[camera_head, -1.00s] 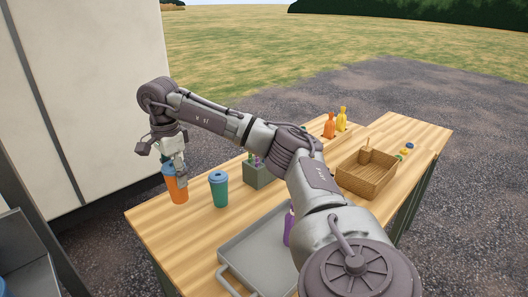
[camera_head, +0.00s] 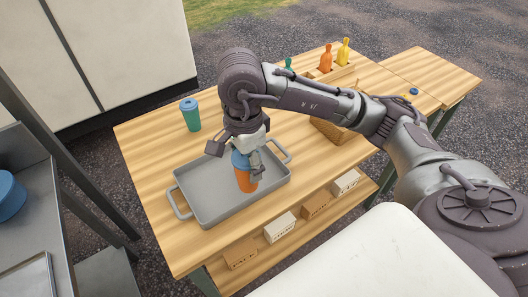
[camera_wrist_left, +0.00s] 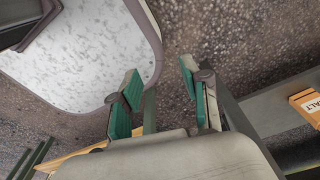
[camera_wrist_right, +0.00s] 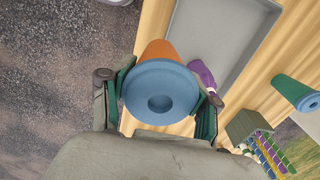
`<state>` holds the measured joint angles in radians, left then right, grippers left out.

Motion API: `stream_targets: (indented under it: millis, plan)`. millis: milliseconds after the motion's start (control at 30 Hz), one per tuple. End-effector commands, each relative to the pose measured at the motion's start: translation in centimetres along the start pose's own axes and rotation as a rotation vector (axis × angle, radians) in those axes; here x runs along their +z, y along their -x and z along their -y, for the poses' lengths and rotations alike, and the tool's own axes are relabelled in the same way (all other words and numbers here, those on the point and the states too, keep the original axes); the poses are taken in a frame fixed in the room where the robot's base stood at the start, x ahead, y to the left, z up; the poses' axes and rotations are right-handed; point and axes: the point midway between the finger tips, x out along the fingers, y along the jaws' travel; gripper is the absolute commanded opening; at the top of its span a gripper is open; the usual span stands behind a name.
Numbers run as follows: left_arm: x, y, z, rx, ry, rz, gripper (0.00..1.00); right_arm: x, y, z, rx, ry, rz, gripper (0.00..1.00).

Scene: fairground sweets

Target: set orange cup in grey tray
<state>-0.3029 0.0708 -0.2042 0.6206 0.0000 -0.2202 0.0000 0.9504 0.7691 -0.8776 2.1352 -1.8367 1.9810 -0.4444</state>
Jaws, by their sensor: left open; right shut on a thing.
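The orange cup (camera_head: 246,184) with a blue lid is held upright in my right gripper (camera_head: 252,152). In the head view it overlaps the grey tray (camera_head: 208,205); its height above the tray floor is hard to tell. In the right wrist view the lid (camera_wrist_right: 160,92) sits between the fingers of the right gripper (camera_wrist_right: 162,100), and the cup's lower end shows beside the edge of the tray (camera_wrist_right: 215,40), over wood. My left gripper (camera_wrist_left: 160,92) is open and empty in the left wrist view, away from the table. It is not in the head view.
A teal cup (camera_head: 190,114) stands on the table behind the tray. A purple thing (camera_wrist_right: 203,76) shows close to the right gripper. Orange (camera_head: 326,60) and yellow (camera_head: 343,52) bottles stand at the back. A basket (camera_head: 328,131) is partly behind my arm. Labelled boxes (camera_head: 280,227) line the lower shelf.

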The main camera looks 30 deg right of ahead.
Motion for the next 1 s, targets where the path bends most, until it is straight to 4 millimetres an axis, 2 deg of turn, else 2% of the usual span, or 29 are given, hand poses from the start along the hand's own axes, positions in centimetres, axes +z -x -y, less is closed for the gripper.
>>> stream_targets:
  millis: [67, 167, 400, 600, 867, 1000]
  plan:
    - [0.0, 0.4, 0.4, -0.005, -0.001, 0.001, 0.47, 0.5, 0.0, 0.1, 0.001, 0.003, 0.001, 0.18]
    - [0.0, 1.0, 0.8, -0.009, 0.000, 0.002, 0.47, 1.0, -0.7, 1.3, 0.004, 0.002, 0.001, 0.18]
    - [-0.2, 2.9, 1.2, -0.015, 0.003, 0.001, 0.47, 2.5, -3.9, 6.5, 0.005, 0.001, 0.000, 0.18]
    - [-0.4, 3.8, 1.2, -0.015, 0.002, 0.000, 0.47, 3.4, -6.1, 9.9, 0.002, 0.002, 0.000, 0.18]
    - [-0.5, 4.4, 1.1, -0.013, 0.000, 0.000, 0.47, 3.6, -7.5, 10.8, 0.003, 0.003, -0.002, 0.18]
    - [-0.6, 5.5, 1.0, -0.011, -0.001, -0.001, 0.47, 3.7, -9.4, 10.7, 0.006, 0.003, 0.000, 0.18]
